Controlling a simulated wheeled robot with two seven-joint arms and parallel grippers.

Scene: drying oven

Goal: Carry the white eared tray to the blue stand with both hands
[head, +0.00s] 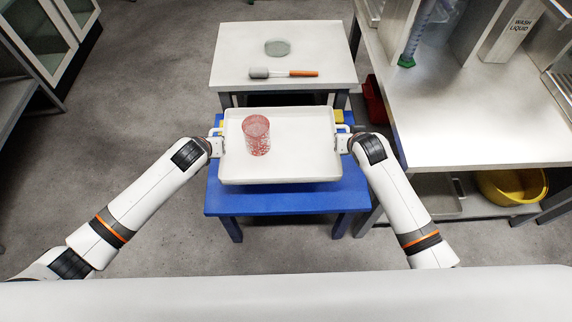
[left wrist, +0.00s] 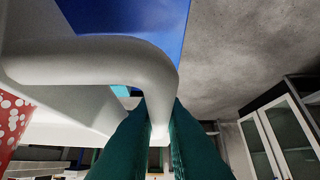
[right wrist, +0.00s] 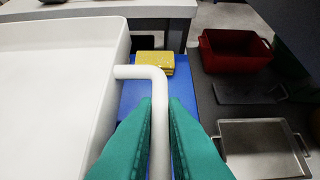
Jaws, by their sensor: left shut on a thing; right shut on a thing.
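The white eared tray (head: 290,166) is held level between my two grippers, over the blue stand (head: 285,200). A red, white-dotted cup (head: 256,136) stands upright in the tray, left of its middle; its edge also shows in the left wrist view (left wrist: 12,122). My left gripper (head: 217,146) is shut on the tray's left ear (left wrist: 120,58). My right gripper (head: 344,143) is shut on the right ear (right wrist: 158,110). The tray hides much of the stand's top. I cannot tell how large the gap between tray and stand is.
A yellow block (right wrist: 150,63) lies on the stand's far right part. Behind is a white table (head: 240,45) with a glass dish (head: 277,48) and an orange-handled tool (head: 300,73). A white bench (head: 450,120) stands close on the right. A red bin (right wrist: 232,50) is beside the stand.

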